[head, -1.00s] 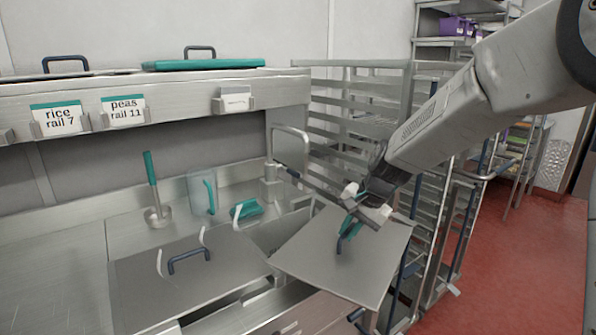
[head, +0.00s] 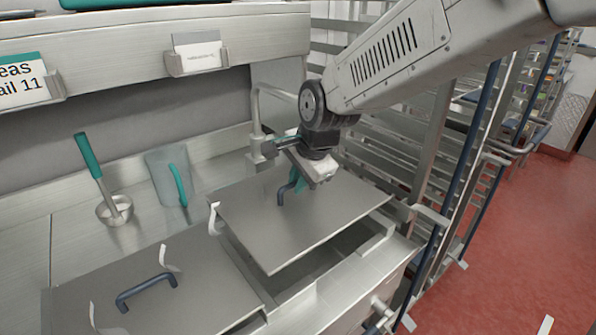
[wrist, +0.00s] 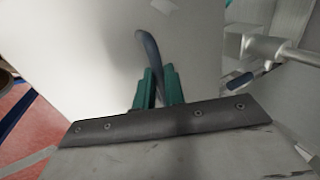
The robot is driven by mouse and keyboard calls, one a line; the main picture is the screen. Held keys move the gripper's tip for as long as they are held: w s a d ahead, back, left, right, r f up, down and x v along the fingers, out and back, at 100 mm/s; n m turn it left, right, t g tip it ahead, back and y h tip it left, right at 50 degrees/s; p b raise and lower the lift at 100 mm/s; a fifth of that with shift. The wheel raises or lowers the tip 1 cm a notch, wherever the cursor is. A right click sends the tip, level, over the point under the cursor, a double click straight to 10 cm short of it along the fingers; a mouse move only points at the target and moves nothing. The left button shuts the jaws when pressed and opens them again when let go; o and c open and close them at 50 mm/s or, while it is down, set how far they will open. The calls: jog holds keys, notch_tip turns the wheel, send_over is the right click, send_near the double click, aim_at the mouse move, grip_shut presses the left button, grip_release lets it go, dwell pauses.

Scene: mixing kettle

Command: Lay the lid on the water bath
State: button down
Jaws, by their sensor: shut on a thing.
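My gripper (head: 296,178) is shut on the dark blue handle (head: 284,192) of the flat grey metal lid (head: 310,222). In the wrist view, the green fingers (wrist: 158,88) close around the handle (wrist: 150,58), with the lid's pale face (wrist: 195,50) beyond. The water bath (head: 375,235) is a steel basin set in the counter. The lid is over it, a little above and roughly level, leaving part of the opening showing at the front and right. The lid hides most of the basin's inside and its back rim.
A second lid with a blue handle (head: 145,292) lies on the counter at left. A tap (head: 258,110) stands behind. A rack (head: 430,150) is close on the right.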

aim_at(298, 198)
jog(key=shift+s+f, duration=0.1)
jog(key=shift+f, duration=2)
jog(key=shift+f, duration=0.15)
jog(key=shift+f, duration=1.1)
jog(key=shift+f, duration=0.15)
jog(key=c, duration=0.9)
grip_release()
jog(key=shift+v, duration=3.5)
